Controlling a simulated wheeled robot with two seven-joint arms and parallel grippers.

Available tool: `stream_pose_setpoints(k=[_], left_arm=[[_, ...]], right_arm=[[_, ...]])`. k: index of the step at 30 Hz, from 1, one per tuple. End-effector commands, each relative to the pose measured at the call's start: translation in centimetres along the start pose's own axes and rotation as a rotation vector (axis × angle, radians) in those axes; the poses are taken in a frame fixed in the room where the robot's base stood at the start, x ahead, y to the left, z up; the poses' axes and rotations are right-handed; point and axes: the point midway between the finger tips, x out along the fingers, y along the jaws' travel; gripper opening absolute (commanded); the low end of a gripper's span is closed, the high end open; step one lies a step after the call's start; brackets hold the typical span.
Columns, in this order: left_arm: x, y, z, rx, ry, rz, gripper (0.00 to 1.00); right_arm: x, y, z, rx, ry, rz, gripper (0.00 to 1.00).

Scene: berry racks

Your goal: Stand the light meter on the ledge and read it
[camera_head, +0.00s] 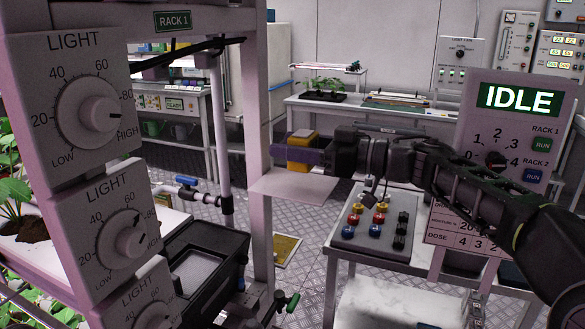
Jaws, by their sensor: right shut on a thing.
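The light meter (301,137) is a small yellow block in the middle of the camera_head view. My right gripper (300,155) comes in from the right and is shut on it. A dark finger crosses the meter's middle, so its face and any reading are hidden. The ledge (295,187) is a pale flat plate beside the rack post. The meter looks upright, over the back part of the ledge. I cannot tell whether its bottom touches the plate. My left gripper is not in view.
The rack post (259,120) stands just left of the ledge. LIGHT dial boxes (66,105) fill the near left. A button panel (372,245) on a stand and an IDLE control panel (470,130) are at right. A green-handled valve (290,301) is below.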

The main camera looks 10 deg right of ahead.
Motion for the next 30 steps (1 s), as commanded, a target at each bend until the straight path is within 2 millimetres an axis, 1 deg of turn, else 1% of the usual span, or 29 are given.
stream_pose_setpoints(k=[4, 6, 8, 12, 15, 26, 27, 30], left_arm=[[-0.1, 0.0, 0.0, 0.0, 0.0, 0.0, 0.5], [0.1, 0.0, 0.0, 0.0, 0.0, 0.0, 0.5], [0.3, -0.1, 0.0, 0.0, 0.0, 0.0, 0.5], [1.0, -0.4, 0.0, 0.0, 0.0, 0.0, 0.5], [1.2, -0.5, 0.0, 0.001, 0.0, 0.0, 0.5], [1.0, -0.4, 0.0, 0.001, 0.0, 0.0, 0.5], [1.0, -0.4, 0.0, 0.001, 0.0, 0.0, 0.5], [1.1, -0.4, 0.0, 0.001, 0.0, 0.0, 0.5]], right_arm=[[0.0, 0.0, -0.1, -0.001, 0.001, 0.0, 0.06], [0.0, 0.0, 0.2, 0.0, 0.0, 0.0, 0.06], [0.0, 0.0, 0.9, 0.001, -0.001, 0.0, 0.06], [0.0, 0.0, 3.0, 0.003, -0.001, 0.001, 0.06], [0.0, 0.0, 3.7, 0.0, 0.0, 0.001, 0.06], [0.0, 0.0, 3.9, 0.0, 0.0, 0.0, 0.06], [0.0, 0.0, 4.0, 0.0, 0.0, 0.0, 0.53], [0.0, 0.0, 4.0, 0.0, 0.0, 0.0, 0.61]])
